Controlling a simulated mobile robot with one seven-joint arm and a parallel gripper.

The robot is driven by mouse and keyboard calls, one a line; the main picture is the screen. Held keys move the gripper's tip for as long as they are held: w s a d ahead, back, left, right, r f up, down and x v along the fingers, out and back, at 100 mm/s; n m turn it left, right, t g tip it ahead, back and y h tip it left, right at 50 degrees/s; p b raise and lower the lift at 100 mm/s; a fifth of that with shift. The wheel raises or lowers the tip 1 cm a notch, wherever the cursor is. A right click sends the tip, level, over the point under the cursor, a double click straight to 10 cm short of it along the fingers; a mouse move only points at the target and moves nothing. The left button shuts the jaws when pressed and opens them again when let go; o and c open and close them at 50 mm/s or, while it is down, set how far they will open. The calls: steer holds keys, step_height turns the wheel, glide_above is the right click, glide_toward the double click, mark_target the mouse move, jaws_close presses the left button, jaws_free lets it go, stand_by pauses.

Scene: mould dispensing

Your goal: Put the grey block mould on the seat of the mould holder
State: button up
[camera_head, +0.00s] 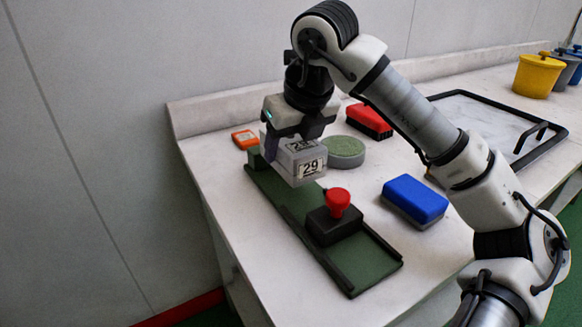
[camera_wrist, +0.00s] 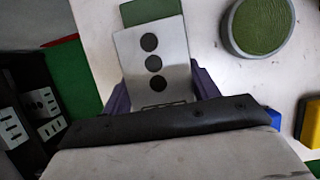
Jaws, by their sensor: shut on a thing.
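The grey block mould (camera_head: 304,161), with the number 29 on its faces, is held in my gripper (camera_head: 292,140). In the wrist view the mould (camera_wrist: 153,50) shows three dark round holes and sits between the purple fingers (camera_wrist: 162,90). The mould holder is a long dark green channel (camera_head: 285,200) on the table. The mould hangs above its far part and appears apart from it. A black block with a red knob (camera_head: 338,203) stands in the holder's nearer half. A green part (camera_wrist: 150,10) shows beyond the mould in the wrist view; the seat under the mould is mostly hidden.
A round green-topped pad (camera_head: 344,152), a red brush-like block (camera_head: 369,122) and a blue block (camera_head: 415,200) lie right of the holder. An orange box (camera_head: 244,139) lies behind. A black frame (camera_head: 520,120) and a yellow pot (camera_head: 540,76) are farther right. A dark shelf (camera_wrist: 30,75) holds pale blocks.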

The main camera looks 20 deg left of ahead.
mark_target(298, 144)
steer(key=shift+f, duration=2.2)
steer(key=shift+f, duration=0.1)
steer(key=shift+f+b, duration=0.1)
steer(key=shift+b, duration=0.3)
steer(key=o, duration=1.6)
steer(key=shift+c, duration=0.2)
steer(key=shift+r+p, duration=0.3)
steer(key=shift+r, duration=0.05)
steer(key=v, duration=1.1)
steer(key=shift+s+d+r+p, duration=0.15)
steer(key=shift+d+r+p, duration=0.05)
steer(key=shift+r+p, duration=0.1)
